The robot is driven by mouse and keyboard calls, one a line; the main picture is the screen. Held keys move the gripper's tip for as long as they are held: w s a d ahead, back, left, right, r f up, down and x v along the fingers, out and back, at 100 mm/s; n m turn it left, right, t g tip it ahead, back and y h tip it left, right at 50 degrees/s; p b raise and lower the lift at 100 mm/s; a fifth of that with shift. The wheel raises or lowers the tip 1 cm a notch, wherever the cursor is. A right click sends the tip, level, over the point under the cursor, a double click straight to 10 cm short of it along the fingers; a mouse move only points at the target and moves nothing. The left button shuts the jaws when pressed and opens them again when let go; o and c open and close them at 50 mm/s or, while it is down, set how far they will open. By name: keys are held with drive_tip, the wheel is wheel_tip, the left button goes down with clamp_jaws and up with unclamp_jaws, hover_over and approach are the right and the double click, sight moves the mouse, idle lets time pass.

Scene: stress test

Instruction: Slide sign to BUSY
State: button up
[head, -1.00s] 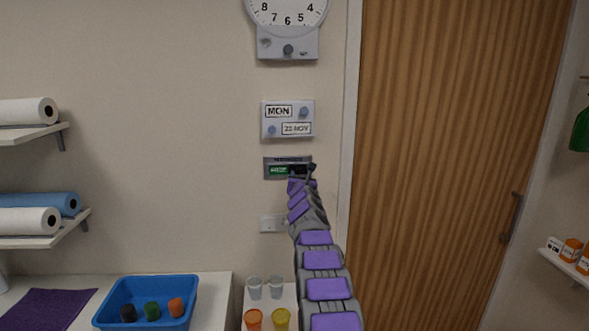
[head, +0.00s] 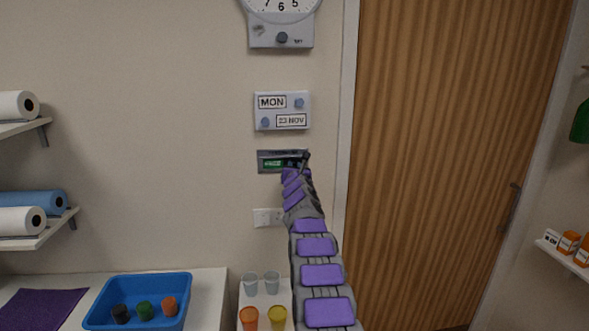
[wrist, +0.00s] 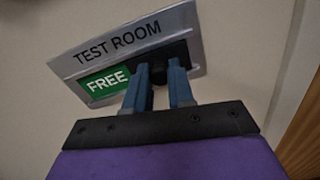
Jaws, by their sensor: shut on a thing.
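The sign is a grey plate (head: 264,155) on the wall, left of the door frame. In the wrist view its plate (wrist: 185,28) reads "TEST ROOM", with a green panel reading "FREE" (wrist: 107,82) at the left of its slot. A dark round knob (wrist: 178,76) shows right of the green panel. My gripper (wrist: 163,78) has its two blue fingers around this knob and is shut on it. In the head view my gripper (head: 300,164) is at the sign's right part and hides some of it. No "BUSY" lettering is visible.
A calendar panel (head: 282,111) and a clock (head: 281,33) hang above the sign. A wall switch (head: 262,217) sits below it. The wooden door (head: 440,150) is to the right. Cups (head: 249,317) and a blue tray (head: 105,291) stand below.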

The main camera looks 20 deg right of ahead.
clamp_jaws()
drive_tip(key=shift+f, duration=0.1)
drive_tip(key=a, duration=0.2)
drive_tip(key=w+a, duration=0.1)
drive_tip(key=a, duration=0.2)
drive_tip(key=w+a+b, duration=0.1)
drive_tip(key=a, duration=0.1)
drive_tip(key=shift+w+a, duration=0.1)
drive_tip(key=shift+a, duration=0.25)
drive_tip(key=shift+d, duration=0.15)
drive_tip(key=o, duration=0.6)
unclamp_jaws()
drive_tip(key=shift+d, duration=0.1)
